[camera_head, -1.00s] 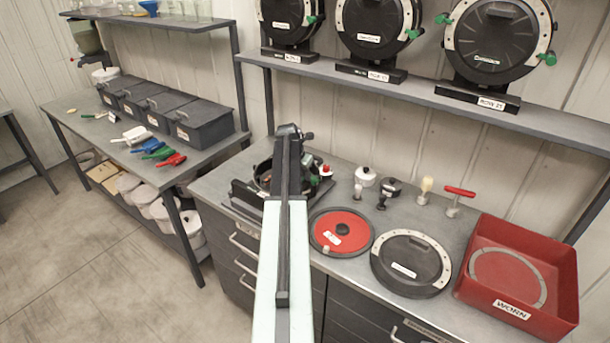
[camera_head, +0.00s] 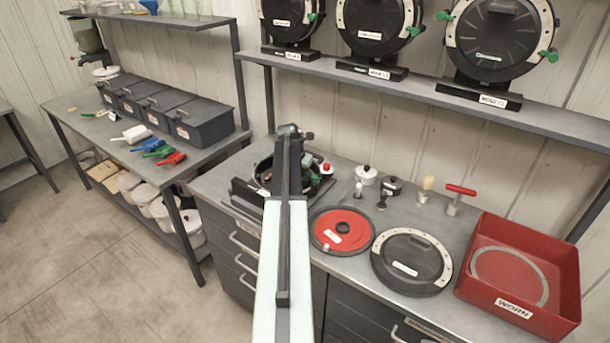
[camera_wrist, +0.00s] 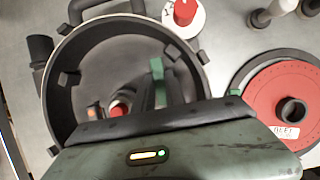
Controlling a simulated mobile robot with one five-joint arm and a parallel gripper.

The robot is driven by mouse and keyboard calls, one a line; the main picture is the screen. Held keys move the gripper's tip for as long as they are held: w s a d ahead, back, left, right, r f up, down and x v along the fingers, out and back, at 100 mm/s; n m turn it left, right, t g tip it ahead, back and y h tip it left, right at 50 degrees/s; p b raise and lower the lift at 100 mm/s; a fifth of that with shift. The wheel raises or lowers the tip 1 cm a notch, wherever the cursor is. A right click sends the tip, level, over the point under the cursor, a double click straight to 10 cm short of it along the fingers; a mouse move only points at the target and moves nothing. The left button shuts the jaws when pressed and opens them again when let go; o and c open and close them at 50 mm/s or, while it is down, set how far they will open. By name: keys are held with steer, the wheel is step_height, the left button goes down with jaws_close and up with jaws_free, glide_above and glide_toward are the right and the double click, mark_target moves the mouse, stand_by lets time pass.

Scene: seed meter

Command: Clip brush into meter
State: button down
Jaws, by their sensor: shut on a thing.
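The meter (camera_wrist: 68,55) is an open, round black housing lying on the bench, with lugs around its rim. In the head view the meter (camera_head: 243,190) is partly hidden behind my arm. My gripper (camera_wrist: 158,88) reaches over and into the housing in the wrist view, its dark fingers close together. A green piece, which looks like the brush (camera_wrist: 157,68), shows at the fingers, inside the rim. Its lower part is hidden, and I cannot tell whether it touches the housing. A red-topped part and a small orange spot show in the housing's floor.
Right of the meter lie a red disc (camera_head: 356,236) and a black lid with a pale ring (camera_head: 440,280). A red-knobbed white piece (camera_wrist: 198,20) stands close to the rim. A red WORN tray (camera_head: 565,290) is at the far right. Small tools stand behind.

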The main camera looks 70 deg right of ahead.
steer(key=shift+f, duration=0.2)
stand_by(0.3)
steer(key=shift+f+b, duration=0.3)
steer(key=shift+b, duration=0.1)
steer(key=shift+f+b, duration=0.45)
steer(key=shift+b, duration=0.05)
stand_by(0.6)
steer(key=shift+a+f, duration=0.1)
steer(key=shift+a, duration=0.1)
stand_by(0.6)
steer(key=c, duration=1.3)
jaws_free()
steer(key=shift+s, duration=0.1)
steer(key=shift+c, duration=0.4)
steer(key=shift+d+r+p, duration=0.2)
steer(key=shift+r+p, duration=0.7)
steer(key=shift+r, duration=0.05)
step_height(320, 180, up, 8)
steer(key=p, duration=0.7)
steer(key=shift+f+p, duration=0.15)
steer(key=shift+p, duration=0.15)
